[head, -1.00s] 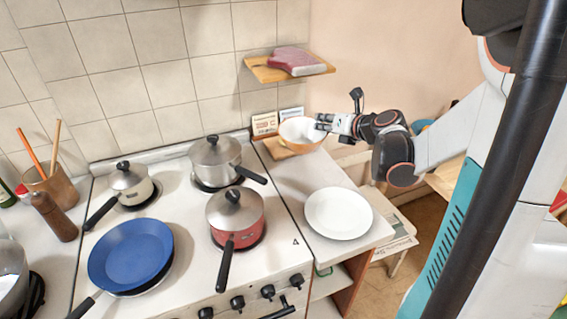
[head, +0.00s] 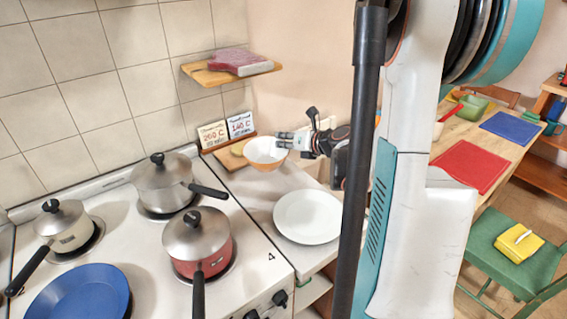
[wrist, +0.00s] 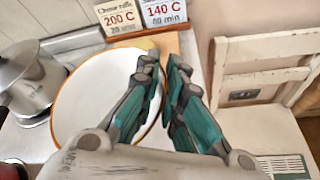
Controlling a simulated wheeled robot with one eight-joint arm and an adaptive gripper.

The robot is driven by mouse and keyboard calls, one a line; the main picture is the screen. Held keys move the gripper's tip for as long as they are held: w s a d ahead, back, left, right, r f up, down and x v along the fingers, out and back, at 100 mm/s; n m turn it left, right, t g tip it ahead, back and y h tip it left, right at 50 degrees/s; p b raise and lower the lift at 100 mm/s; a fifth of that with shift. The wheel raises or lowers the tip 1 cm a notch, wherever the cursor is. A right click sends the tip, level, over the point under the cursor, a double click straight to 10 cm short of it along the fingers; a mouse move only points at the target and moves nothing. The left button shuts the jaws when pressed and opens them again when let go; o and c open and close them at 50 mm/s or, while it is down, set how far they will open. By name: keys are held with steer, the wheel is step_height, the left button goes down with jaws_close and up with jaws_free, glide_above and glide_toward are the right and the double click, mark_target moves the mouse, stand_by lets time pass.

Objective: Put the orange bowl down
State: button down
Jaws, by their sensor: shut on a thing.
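The orange bowl (head: 266,153), white inside with an orange outside and rim, is at the back of the counter right of the stove. In the wrist view the bowl (wrist: 95,88) fills the left and middle. My gripper (head: 284,141) is shut on the bowl's right rim; its teal fingers (wrist: 163,64) show in the wrist view. The bowl looks roughly level. I cannot tell whether its base touches the counter, as its underside is hidden.
A white plate (head: 307,218) lies on the counter in front of the bowl. A wooden board (head: 222,155) and two recipe cards (head: 240,125) are behind it. A steel pot (head: 162,184) stands at left. A shelf (head: 205,76) hangs above. Bare counter lies between bowl and plate.

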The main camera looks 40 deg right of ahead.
step_height(320, 180, down, 6)
steer(key=shift+f+b, duration=0.1)
steer(key=shift+b, duration=1)
steer(key=c, duration=1.7)
jaws_free()
steer(key=shift+s+r, duration=0.15)
steer(key=shift+r, duration=0.05)
steer(key=p+v, duration=0.3)
steer(key=v, duration=0.8)
steer(key=shift+s+r, duration=0.15)
steer(key=shift+s, duration=0.2)
